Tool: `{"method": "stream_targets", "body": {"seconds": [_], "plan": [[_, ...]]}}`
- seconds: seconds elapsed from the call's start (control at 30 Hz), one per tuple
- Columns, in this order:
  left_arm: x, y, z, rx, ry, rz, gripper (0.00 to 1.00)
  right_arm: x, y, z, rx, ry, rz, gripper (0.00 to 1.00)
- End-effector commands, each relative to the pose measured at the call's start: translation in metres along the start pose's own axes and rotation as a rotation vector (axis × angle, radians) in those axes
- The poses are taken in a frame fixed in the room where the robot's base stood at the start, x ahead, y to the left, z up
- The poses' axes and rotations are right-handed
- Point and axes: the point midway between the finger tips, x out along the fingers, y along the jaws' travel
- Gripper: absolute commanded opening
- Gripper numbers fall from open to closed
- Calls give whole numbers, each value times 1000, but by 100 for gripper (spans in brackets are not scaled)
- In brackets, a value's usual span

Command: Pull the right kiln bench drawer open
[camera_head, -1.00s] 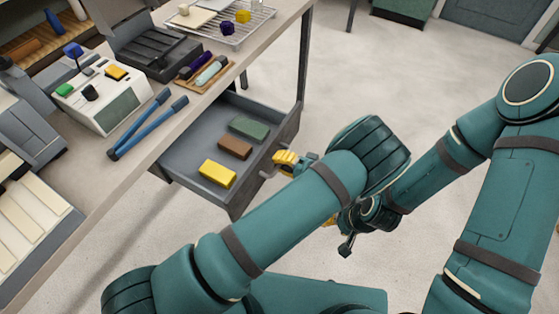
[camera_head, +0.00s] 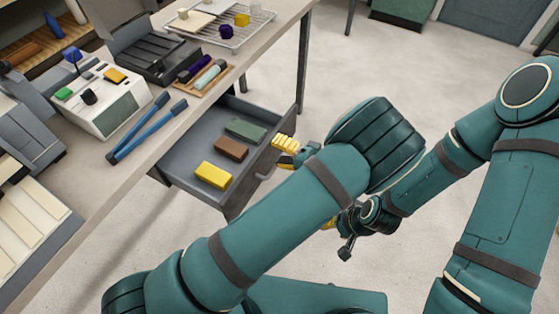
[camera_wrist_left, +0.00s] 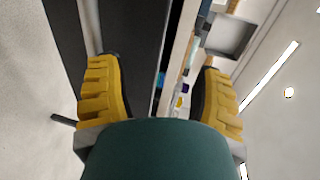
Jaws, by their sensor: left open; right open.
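The right kiln bench drawer (camera_head: 190,165) stands pulled out from under the bench top. It holds a yellow block (camera_head: 213,175), a brown block (camera_head: 231,149) and a green block (camera_head: 245,131). Its bar handle (camera_head: 265,172) is on the front face. My left gripper (camera_head: 286,145) is beside the drawer front, near the handle and apparently clear of it. Its yellow fingers (camera_wrist_left: 160,85) are spread apart in the left wrist view, with nothing visibly gripped. My right gripper (camera_head: 337,225) is well away from the drawer, partly hidden behind my left arm.
The bench (camera_head: 270,45) carries blue-handled tongs (camera_head: 147,130), a control box (camera_head: 115,110), a tray of rods (camera_head: 205,84) and a wire rack (camera_head: 240,35). A bench leg (camera_head: 303,70) stands behind the drawer. The floor beyond is clear.

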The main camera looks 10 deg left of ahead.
Motion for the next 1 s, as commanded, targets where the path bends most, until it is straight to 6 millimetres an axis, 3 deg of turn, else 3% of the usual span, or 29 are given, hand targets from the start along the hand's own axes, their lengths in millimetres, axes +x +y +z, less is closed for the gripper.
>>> {"method": "stream_targets", "body": {"seconds": [0.1,0.3,1.0], "plan": [[-4,-19,0,-2,0,2,43,0,0,0,0,0,0,47],[-7,-34,1,1,-1,1,43,0,0,0,0,0,0,47],[-7,-34,0,2,0,3,43,0,0,0,0,0,0,47]]}}
